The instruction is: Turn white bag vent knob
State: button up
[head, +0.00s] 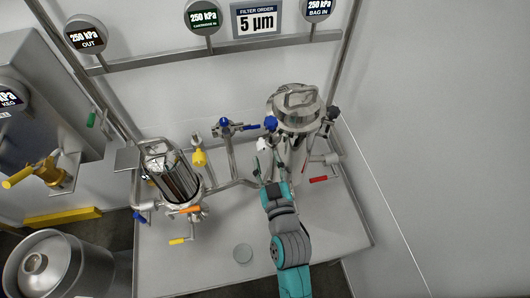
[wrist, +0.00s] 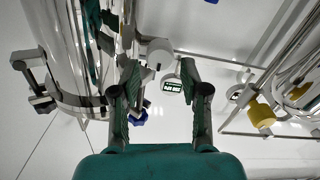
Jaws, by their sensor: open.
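The white bag vent knob (head: 263,144) sits on the left side of the steel bag filter housing (head: 298,115), just below a blue knob (head: 270,123). In the wrist view the white knob (wrist: 160,52) appears between and slightly beyond my fingertips, nearer the left finger. My gripper (head: 267,162) is open in front of the housing, with its fingertips just below the white knob in the head view. In the wrist view my gripper (wrist: 157,75) has its two green fingers spread, with nothing held. Whether a finger touches the knob I cannot tell.
The blue knob (wrist: 139,115) is close beside the left finger in the wrist view. A pipe with a blue-handled valve (head: 250,127) and a cartridge filter (head: 171,175) stand left. The front table is mostly clear.

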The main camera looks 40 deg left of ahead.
aim_at(262, 148)
jog(key=shift+x, duration=1.45)
grip_shut()
